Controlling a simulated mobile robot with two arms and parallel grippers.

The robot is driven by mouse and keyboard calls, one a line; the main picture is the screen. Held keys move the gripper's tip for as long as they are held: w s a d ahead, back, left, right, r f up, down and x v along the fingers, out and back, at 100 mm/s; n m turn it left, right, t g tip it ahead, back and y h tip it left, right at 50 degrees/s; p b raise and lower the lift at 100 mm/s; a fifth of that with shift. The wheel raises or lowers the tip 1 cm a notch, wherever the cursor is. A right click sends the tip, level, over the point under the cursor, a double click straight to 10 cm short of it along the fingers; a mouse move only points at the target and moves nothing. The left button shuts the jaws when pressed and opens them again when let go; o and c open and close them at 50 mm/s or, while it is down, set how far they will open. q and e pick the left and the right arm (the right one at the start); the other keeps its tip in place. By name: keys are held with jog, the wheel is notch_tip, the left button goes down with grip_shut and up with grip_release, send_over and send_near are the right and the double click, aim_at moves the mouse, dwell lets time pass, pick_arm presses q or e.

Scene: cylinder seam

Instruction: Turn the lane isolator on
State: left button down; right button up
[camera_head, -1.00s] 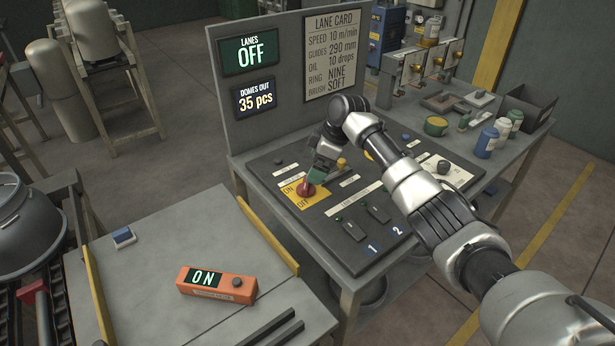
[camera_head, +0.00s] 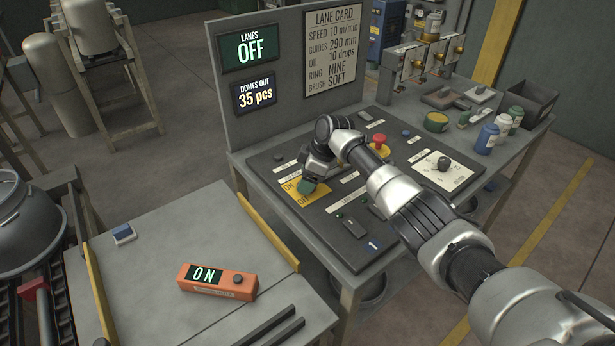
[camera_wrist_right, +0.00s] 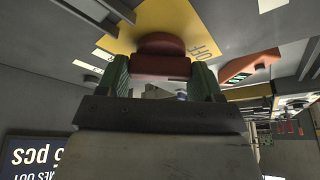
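The lane isolator is a red rotary handle (camera_wrist_right: 160,66) on a yellow plate (camera_head: 318,193) marked ON and OFF. In the head view my right gripper (camera_head: 306,186) covers the handle. The OFF lettering shows just right of the handle there. The LANES display (camera_head: 249,48) reads OFF. My left gripper is not in view.
A red mushroom button (camera_head: 379,141) on yellow and a black dial (camera_head: 443,163) on a white plate lie beyond my right arm. An upright display board (camera_head: 285,110) stands behind the panel. An orange box (camera_head: 215,283) reading ON lies on the left table.

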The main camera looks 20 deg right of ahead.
jog(key=shift+c, duration=1)
jog(key=shift+r+m+t+p, duration=0.25)
jog(key=shift+m+t+p, duration=0.15)
jog(key=shift+m+p, duration=0.65)
jog(key=m+t+h+p, duration=0.1)
jog(key=m+p, duration=0.3)
jog(key=shift+s+a+p, duration=0.1)
jog(key=shift+p, duration=0.3)
jog(key=m+h+p, duration=0.1)
jog(key=m+p, duration=0.1)
jog(key=m, duration=0.1)
jog(key=shift+m+t+h+p, duration=0.3)
jog(key=shift+m+t+h, duration=0.05)
jog(key=shift+t+h, duration=0.05)
jog(key=m+h+p, duration=0.1)
jog(key=m, duration=0.2)
jog(key=shift+a+f, duration=0.1)
jog(key=m+h, duration=0.1)
jog(key=m, duration=0.1)
jog(key=shift+m, duration=0.4)
jog(key=shift+m+h, duration=0.5)
jog(key=shift+m, duration=0.6)
